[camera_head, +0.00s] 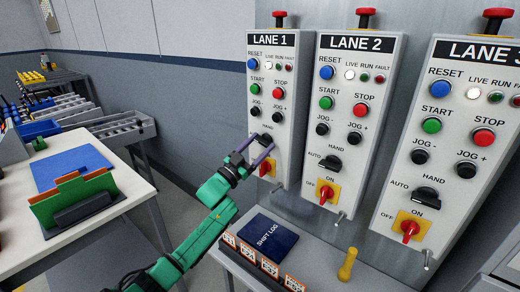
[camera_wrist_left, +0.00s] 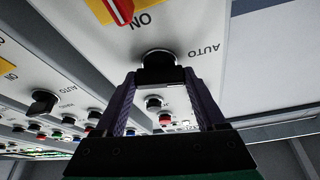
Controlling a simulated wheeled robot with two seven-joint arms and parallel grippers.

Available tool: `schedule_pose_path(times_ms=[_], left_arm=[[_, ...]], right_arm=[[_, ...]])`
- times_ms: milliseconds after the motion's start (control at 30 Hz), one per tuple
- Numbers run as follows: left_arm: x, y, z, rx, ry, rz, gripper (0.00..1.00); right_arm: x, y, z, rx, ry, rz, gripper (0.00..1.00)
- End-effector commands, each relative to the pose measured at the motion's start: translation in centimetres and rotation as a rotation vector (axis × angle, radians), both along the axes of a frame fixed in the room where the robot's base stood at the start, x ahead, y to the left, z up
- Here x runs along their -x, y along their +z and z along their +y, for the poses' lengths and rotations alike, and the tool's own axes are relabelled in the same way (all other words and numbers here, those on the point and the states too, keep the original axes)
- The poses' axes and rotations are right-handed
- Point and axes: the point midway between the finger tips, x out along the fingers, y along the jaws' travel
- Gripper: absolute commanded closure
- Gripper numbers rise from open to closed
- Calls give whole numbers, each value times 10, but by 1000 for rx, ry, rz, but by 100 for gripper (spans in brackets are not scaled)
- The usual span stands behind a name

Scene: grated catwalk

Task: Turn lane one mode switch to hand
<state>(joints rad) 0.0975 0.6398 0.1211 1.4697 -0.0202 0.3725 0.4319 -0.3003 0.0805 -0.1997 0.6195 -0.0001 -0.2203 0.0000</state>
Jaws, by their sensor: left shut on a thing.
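The lane one panel (camera_head: 287,100) is on the wall in the head view, with a HAND label above its mode switch. The black lane one mode switch (camera_wrist_left: 158,64) shows in the left wrist view with its knob between my fingertips. My left gripper (camera_head: 256,154) reaches up to this switch from below left. It also shows in the left wrist view (camera_wrist_left: 160,82), its two purple fingers closed on the sides of the knob. The fingers partly hide the knob in the head view, so I cannot tell its exact pointing. My right gripper is not in view.
The lane one red main switch (camera_head: 265,168) is just below my fingers. Lane two's mode switch (camera_head: 331,162) points left toward AUTO. Below the panels, a shelf bears a dark blue shift log (camera_head: 268,235) and a yellow object (camera_head: 348,264). A table (camera_head: 128,190) stands left.

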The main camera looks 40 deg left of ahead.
Motion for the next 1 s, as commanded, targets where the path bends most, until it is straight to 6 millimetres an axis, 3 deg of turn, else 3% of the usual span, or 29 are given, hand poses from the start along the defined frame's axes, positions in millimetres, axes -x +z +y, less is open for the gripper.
schedule_pose_path(times_ms=[400, 1000], left_arm=[[0, -3, 2, -396, -1, 12, 83], [0, -1, 4, -963, -2, 26, 83]], right_arm=[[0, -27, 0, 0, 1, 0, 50], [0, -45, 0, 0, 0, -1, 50]])
